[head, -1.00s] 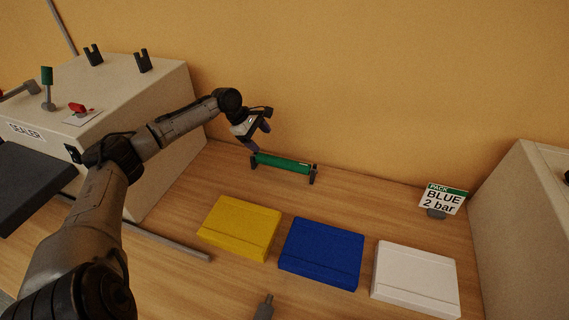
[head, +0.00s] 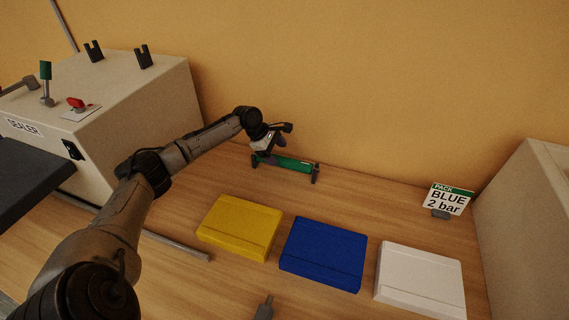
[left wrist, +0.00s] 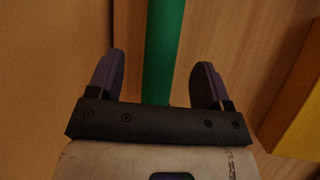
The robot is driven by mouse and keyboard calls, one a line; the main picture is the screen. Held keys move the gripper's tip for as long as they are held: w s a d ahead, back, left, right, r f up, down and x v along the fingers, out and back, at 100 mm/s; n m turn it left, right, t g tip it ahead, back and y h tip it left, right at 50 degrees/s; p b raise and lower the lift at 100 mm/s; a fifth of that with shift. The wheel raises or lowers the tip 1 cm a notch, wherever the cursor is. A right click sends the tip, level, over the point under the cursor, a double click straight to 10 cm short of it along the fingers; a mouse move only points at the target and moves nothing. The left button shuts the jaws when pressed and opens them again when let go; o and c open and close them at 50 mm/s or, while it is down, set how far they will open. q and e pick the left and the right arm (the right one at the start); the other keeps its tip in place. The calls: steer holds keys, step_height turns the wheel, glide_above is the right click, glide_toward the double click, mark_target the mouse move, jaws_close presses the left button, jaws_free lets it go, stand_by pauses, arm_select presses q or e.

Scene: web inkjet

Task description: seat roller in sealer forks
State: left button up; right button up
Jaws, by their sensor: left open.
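The green roller (head: 292,164) lies across a low stand with dark end posts on the wooden bench near the back wall. My left gripper (head: 269,160) is at the roller's left part in the head view. In the left wrist view the gripper (left wrist: 158,80) is open, and the roller (left wrist: 162,50) runs lengthwise between its two purple fingers, with a gap on each side. The sealer (head: 120,105) is the beige box at left, with two dark forks (head: 93,51) (head: 143,56) upright on its top. My right gripper is not in view.
Yellow (head: 240,225), blue (head: 323,253) and white (head: 420,280) packs lie on the bench in front of the roller. A sign (head: 446,199) reads "BLUE 2 bar". The sealer's top carries a green-handled lever (head: 46,80) and a red knob (head: 76,103). A beige box (head: 530,220) stands at right.

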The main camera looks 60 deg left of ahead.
mark_target(282, 159)
arm_select(q)
steer(key=b+x, duration=0.1)
steer(key=x, duration=0.4)
steer(key=shift+s+d, duration=0.1)
steer(key=shift+c, duration=0.4)
steer(key=c, duration=1.2)
steer(key=shift+r, duration=0.1)
steer(key=shift+c, duration=0.4)
steer(key=shift+r, duration=0.1)
